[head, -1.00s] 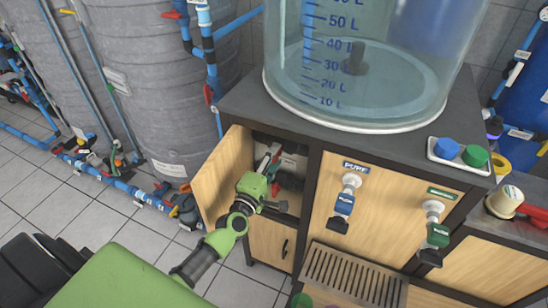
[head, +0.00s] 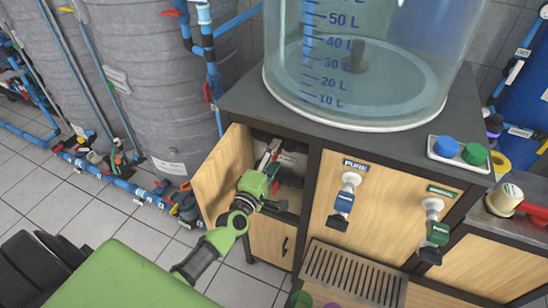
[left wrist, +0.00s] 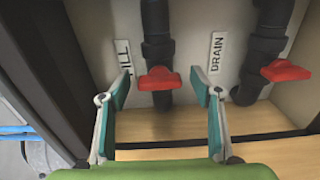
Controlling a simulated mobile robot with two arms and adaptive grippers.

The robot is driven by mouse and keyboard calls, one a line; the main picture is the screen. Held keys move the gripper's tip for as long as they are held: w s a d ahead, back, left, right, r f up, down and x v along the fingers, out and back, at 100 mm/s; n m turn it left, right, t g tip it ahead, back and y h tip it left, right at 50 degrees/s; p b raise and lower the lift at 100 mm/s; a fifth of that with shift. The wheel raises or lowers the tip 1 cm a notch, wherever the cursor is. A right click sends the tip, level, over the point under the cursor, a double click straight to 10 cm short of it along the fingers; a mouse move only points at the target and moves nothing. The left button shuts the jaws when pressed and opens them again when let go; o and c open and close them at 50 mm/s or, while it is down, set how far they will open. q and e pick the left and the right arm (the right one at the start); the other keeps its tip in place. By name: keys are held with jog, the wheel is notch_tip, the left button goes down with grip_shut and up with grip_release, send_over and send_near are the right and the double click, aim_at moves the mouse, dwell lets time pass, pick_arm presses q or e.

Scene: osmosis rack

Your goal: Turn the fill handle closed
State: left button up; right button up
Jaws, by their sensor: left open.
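The red fill handle (left wrist: 159,79) sits on a dark vertical pipe beside the FILL label (left wrist: 121,66) in the left wrist view. It lies crosswise to the pipe, slightly tilted. My left gripper (left wrist: 161,88) is open, with one finger on each side of the fill handle and no clear contact. In the head view my left gripper (head: 272,168) reaches into the open cabinet compartment, and its arm and fingers hide most of the handles there. My right gripper is not in view.
A second red handle (left wrist: 287,70) sits on the pipe right of the DRAIN label (left wrist: 216,53). The open wooden door (head: 222,175) stands left of my arm. A clear tank (head: 360,80) stands on the cabinet top. PURE tap (head: 344,202) and another tap are at the right.

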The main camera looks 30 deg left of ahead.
pick_arm(q)
jog(key=shift+s, duration=0.1)
jog(key=s, duration=1.1)
jog(key=shift+s+d, duration=0.35)
jog(key=shift+s, duration=0.05)
